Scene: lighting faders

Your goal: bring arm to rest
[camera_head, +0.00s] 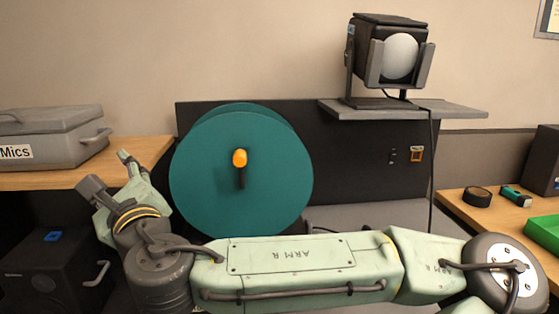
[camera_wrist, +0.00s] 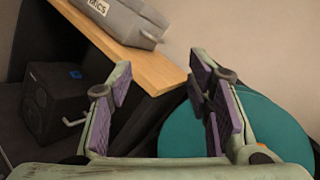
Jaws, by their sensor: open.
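My gripper (camera_head: 128,168) is at the left in the head view, at the end of my pale green arm. It is beside the left edge of the large teal disc, near the front edge of the left wooden table. In the wrist view my gripper (camera_wrist: 160,78) is open, its two purple-padded fingers apart with nothing between them. My arm lies across the lower part of the head view, partly hiding the things behind it.
The teal disc (camera_head: 215,175) has an orange-knobbed handle (camera_head: 240,158). A grey Mics case (camera_head: 60,140) sits on the left table (camera_head: 150,150), above a black speaker (camera_head: 40,275). A lamp (camera_head: 385,55) stands on a shelf (camera_head: 450,110). Tape (camera_head: 477,196) lies on the right table.

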